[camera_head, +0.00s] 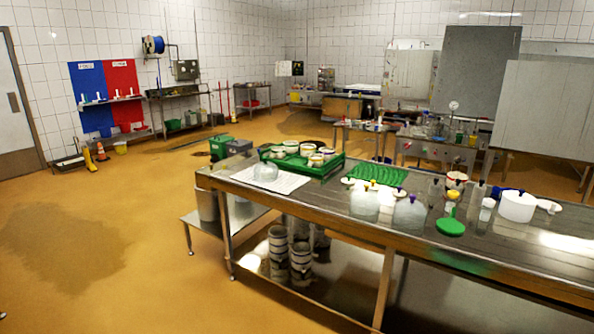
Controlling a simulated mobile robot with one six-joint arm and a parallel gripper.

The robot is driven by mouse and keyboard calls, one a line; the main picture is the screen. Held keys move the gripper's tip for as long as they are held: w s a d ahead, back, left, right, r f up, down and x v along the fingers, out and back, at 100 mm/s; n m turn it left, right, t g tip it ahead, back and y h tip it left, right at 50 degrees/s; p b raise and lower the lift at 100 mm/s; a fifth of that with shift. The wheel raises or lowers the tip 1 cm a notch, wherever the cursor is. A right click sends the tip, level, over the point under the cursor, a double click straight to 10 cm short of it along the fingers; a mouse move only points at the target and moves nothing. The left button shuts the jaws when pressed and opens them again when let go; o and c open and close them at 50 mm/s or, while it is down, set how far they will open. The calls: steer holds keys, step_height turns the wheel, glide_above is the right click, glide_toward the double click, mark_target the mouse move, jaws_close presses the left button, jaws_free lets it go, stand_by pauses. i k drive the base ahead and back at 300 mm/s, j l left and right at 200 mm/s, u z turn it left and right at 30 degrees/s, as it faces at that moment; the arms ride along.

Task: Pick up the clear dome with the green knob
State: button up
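Several clear domes stand on the long steel table (330,208). One dome (266,172) is at the table's left end, on a white sheet (286,183), beside the green tray; something green shows at its top, but I cannot tell a knob from the tray behind. A second dome (364,204) stands near the middle with a yellow and a purple spot at its top. A third dome (409,216), with a bluish-purple knob, stands to its right. My gripper is not in view.
A green tray (327,171) holds several white moulds. A green ribbed mat (376,174) lies right of it. A green round paddle (450,227), bottles and a white tub (517,207) crowd the right side. Open floor (150,235) lies left of the table.

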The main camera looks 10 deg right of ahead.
mark_target(265, 172)
steer(key=i, duration=0.5)
steer(key=i+j+z, duration=0.1)
steer(key=i, duration=0.45)
steer(key=i+j, duration=0.15)
steer(key=i, duration=0.35)
steer(key=i+j, duration=0.15)
steer(key=i, duration=0.35)
steer(key=i+j+z, duration=0.1)
steer(key=i, duration=0.45)
steer(key=i+j, duration=0.15)
steer(key=i, duration=0.35)
steer(key=i+j, duration=0.15)
steer(key=i, duration=0.35)
steer(key=z, duration=0.05)
